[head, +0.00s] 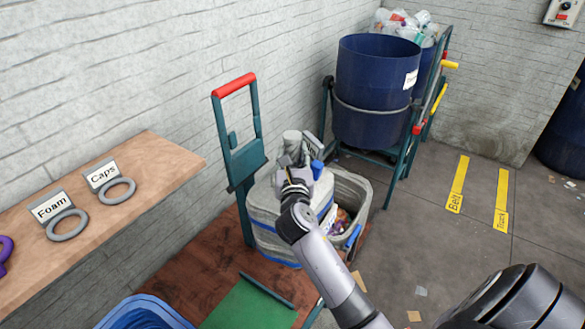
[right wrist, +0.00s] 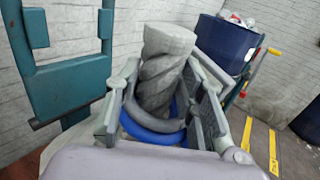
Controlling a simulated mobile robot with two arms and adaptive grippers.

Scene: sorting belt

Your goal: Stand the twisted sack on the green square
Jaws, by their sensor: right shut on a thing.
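The twisted sack (head: 262,208) is a pale grey, bulky bag with blue bands, beside the teal hand truck. Its twisted neck rises at the top and also shows in the right wrist view (right wrist: 165,70). A grey ring (right wrist: 150,136) and a blue band lie around the base of the neck. My right gripper (head: 294,172) is shut on the neck, with a finger on each side of it. The green square (head: 250,308) lies on the brown floor at the bottom, nearer than the sack and partly cut off. My left gripper is not in view.
A grey bin (head: 358,190) with colourful waste stands right of the sack. The hand truck (head: 240,150) is behind it. A dark blue drum (head: 375,85) is on a tilting frame at the back. A shelf (head: 140,160) with rings juts out left; a blue tub (head: 145,312) is below.

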